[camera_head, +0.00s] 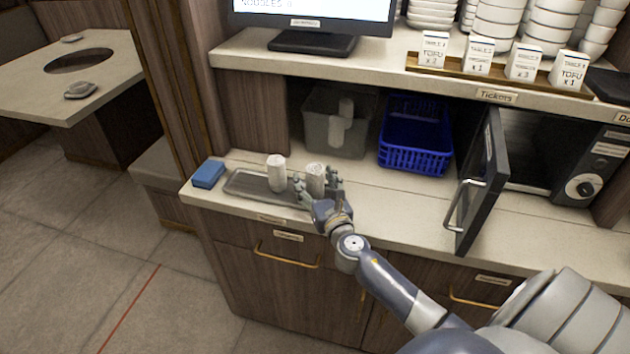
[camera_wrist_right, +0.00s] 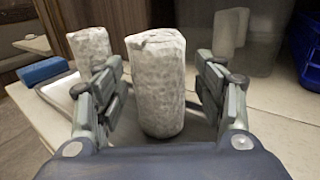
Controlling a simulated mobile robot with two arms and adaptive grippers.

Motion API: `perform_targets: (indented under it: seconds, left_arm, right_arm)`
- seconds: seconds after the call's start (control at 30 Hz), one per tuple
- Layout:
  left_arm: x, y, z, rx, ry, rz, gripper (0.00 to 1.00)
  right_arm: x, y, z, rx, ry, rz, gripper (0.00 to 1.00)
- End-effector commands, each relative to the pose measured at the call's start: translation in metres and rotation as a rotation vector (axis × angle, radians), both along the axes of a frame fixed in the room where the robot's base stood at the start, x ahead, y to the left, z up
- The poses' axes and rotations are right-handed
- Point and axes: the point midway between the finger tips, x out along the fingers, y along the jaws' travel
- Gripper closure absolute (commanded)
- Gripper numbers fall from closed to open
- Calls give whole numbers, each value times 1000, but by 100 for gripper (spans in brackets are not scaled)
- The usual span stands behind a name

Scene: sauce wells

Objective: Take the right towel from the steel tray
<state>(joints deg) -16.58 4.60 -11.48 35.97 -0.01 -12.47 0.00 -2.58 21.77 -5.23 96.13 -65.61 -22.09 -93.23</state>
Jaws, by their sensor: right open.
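The steel tray (camera_head: 243,184) lies on the counter and holds two white rolled towels standing upright. The left towel (camera_head: 277,173) stands near the tray's middle; the right towel (camera_head: 315,179) stands at its right end. My right gripper (camera_head: 318,187) is open at the right towel. In the right wrist view the right towel (camera_wrist_right: 157,85) stands between the two open fingers, with gaps on both sides and no visible contact. The left towel also shows in the right wrist view (camera_wrist_right: 90,48), behind the left finger. My left gripper is not in view.
A blue block (camera_head: 208,174) lies left of the tray. Behind are a grey bin (camera_head: 337,133) with towels in it and a blue basket (camera_head: 414,145). An open dark appliance door (camera_head: 483,185) stands to the right. A shelf with ticket cards (camera_head: 477,54) overhangs the counter.

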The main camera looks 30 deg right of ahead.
Motion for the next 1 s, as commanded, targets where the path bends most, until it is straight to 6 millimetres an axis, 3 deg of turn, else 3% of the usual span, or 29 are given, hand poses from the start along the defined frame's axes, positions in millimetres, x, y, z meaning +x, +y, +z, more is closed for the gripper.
perform_targets:
  seconds: [0.13,0.37,0.77,1.0]
  left_arm:
    - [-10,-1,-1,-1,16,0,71]
    - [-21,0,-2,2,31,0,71]
    - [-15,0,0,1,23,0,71]
    - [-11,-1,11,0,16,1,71]
  right_arm:
    - [0,0,0,0,0,0,36]
    - [0,0,0,0,0,0,84]
    - [0,0,3,0,-1,1,85]
    - [0,1,27,-3,-3,3,85]
